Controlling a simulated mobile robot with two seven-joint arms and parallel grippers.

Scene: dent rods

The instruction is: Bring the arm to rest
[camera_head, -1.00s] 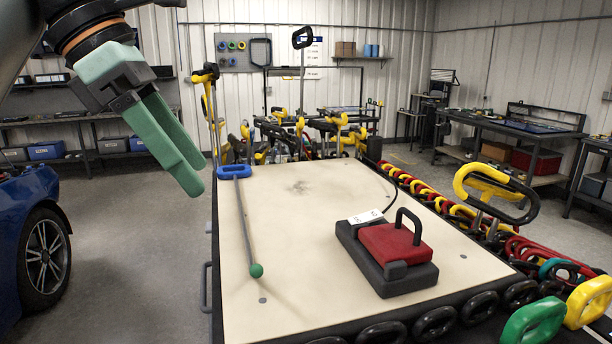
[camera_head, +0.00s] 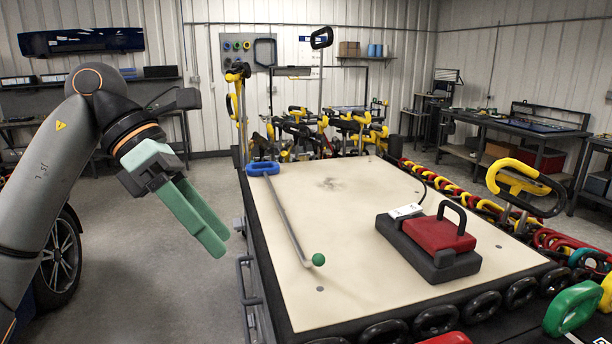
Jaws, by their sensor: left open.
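My left gripper (camera_head: 222,243) has green fingers and is open and empty. It hangs in the air over the floor, left of the table (camera_head: 350,205), clear of the table's edge. My left arm comes in from the left side. A dent rod (camera_head: 287,216) with a blue handle (camera_head: 263,168) and a green ball tip (camera_head: 318,259) lies on the table's left part, apart from the gripper. My right gripper does not show.
A red and black block tool (camera_head: 437,236) with a handle sits on the table's right part. Handled rods line the table's far and right edges. A dark wheel (camera_head: 60,258) is partly hidden behind my arm. Floor is open left of the table.

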